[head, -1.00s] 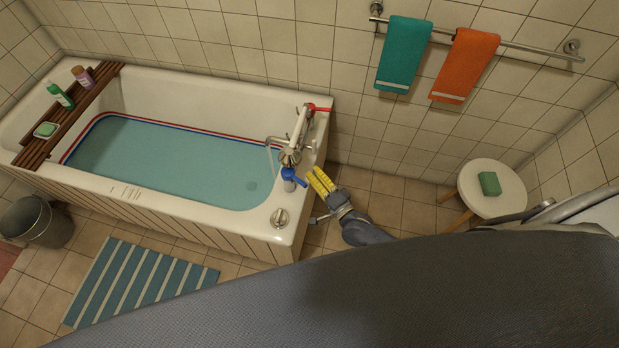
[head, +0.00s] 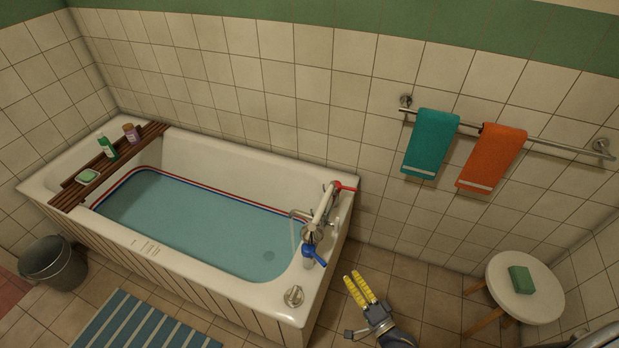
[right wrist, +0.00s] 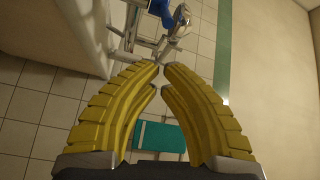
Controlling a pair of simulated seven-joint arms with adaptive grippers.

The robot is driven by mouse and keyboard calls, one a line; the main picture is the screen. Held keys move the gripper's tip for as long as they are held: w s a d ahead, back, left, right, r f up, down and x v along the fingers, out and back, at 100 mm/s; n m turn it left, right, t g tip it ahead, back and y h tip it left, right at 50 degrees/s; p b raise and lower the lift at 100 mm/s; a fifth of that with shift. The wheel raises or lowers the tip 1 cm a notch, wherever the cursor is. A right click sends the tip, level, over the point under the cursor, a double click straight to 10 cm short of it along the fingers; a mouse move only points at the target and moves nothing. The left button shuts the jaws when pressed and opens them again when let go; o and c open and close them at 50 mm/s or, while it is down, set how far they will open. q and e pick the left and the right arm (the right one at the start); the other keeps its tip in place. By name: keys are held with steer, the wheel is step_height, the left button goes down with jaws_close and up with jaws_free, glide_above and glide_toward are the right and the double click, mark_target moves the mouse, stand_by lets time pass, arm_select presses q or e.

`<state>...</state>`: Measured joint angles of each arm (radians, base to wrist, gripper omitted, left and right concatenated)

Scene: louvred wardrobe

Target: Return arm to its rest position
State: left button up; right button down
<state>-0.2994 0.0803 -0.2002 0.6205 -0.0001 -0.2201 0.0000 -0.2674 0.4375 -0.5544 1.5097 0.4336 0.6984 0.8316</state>
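My right gripper (head: 353,275) is over the tiled floor, just right of the bathtub's tap end and apart from the blue tap handle (head: 314,257). In the right wrist view its two yellow fingers (right wrist: 161,69) curve inward until the tips nearly meet, with nothing between them. My right arm comes in from the bottom edge of the head view; most of it is out of frame. The chrome mixer (head: 312,232) has a red handle (head: 346,187) on its far side. A pale streak below the spout may be water. My left gripper is not in view.
The bathtub (head: 335,262) holds bluish water. A round stool (head: 540,305) with a green block (head: 521,280) stands right of the gripper. Teal (head: 431,142) and orange (head: 491,157) towels hang on a wall rail. A bucket (head: 53,263) and striped mat (head: 140,325) are at left.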

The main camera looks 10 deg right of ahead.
steer(key=s+d+f+n+g+h, duration=0.1)
steer(key=s+d+f+n+g, duration=0.25)
steer(key=f, duration=0.55)
steer(key=s+d+f+n+g+h, duration=0.1)
steer(key=s+d+f+n+g, duration=0.15)
steer(key=s+f+n, duration=0.45)
steer(key=s+d+f+n+g+h, duration=0.1)
steer(key=s+d+f+n+g, duration=0.15)
steer(key=f, duration=0.85)
steer(key=s+d+f+n+g+h, duration=0.25)
steer(key=s+f+g, duration=0.35)
steer(key=s+f, duration=0.7)
steer(key=s+a+g, duration=0.1)
steer(key=s+a, duration=0.3)
steer(key=s, duration=0.8)
steer(key=shift+a+f+g, duration=0.35)
steer(key=shift+a+f, duration=0.05)
steer(key=shift+f, duration=0.05)
steer(key=shift+h, duration=0.25)
stand_by(2.1)
